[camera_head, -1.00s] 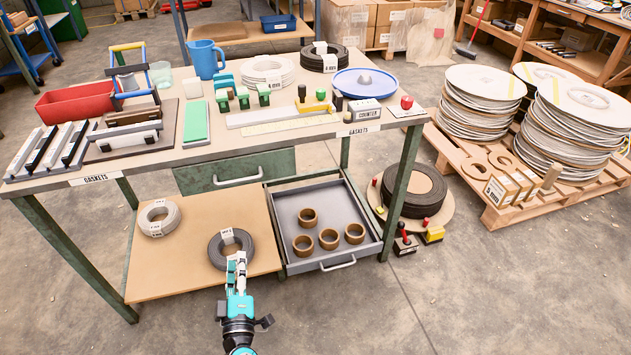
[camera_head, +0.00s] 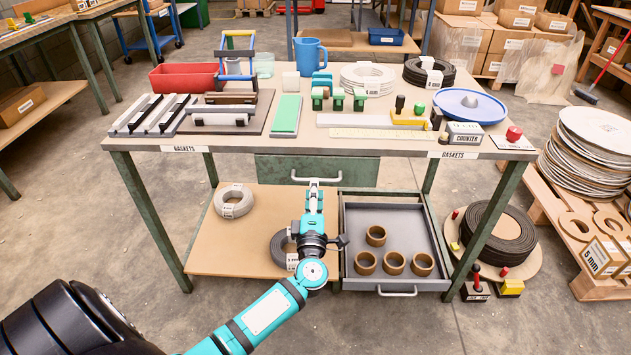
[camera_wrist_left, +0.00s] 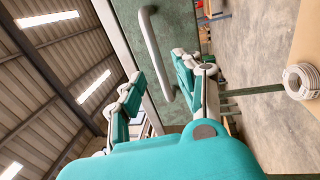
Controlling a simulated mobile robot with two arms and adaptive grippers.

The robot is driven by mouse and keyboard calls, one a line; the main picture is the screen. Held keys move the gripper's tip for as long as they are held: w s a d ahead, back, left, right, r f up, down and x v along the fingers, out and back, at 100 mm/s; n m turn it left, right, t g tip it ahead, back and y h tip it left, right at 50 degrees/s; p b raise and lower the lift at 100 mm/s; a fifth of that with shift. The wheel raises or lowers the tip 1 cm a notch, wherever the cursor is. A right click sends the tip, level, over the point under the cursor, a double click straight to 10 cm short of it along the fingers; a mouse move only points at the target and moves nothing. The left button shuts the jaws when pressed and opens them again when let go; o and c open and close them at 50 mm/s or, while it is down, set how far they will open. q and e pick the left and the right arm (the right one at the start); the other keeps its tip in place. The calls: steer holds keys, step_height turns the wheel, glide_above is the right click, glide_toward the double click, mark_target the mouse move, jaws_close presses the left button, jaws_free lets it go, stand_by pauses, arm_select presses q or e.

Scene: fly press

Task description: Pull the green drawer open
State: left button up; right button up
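The green drawer (camera_head: 275,171) sits closed under the table top, with a pale bar handle (camera_head: 316,179) on its front. My left gripper (camera_head: 314,188) is right in front of that handle. In the left wrist view, the gripper (camera_wrist_left: 157,72) is open, its teal fingers spread apart. The handle (camera_wrist_left: 156,52) stands just ahead, in line with the gap between the fingers, and the green drawer front (camera_wrist_left: 182,22) is behind it. I cannot tell whether a finger touches the handle. My right gripper is not in view.
The table (camera_head: 240,148) holds a red bin (camera_head: 184,76), a blue mug (camera_head: 312,58) and several tools. Below, a grey tray drawer (camera_head: 358,215) stands open with brown rings, beside a wooden shelf (camera_head: 215,258). A pallet (camera_head: 545,205) with stacked discs is at right.

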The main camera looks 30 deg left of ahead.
arm_select(q)
steer(key=x, duration=0.3)
steer(key=shift+w+a, duration=0.15)
steer(key=shift+w, duration=0.1)
steer(key=shift+w+a+r, duration=0.1)
steer(key=shift+w+a, duration=0.05)
steer(key=shift+w, duration=0.1)
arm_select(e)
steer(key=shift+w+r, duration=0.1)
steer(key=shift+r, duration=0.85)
arm_select(q)
steer(key=shift+c, duration=0.4)
jaws_close()
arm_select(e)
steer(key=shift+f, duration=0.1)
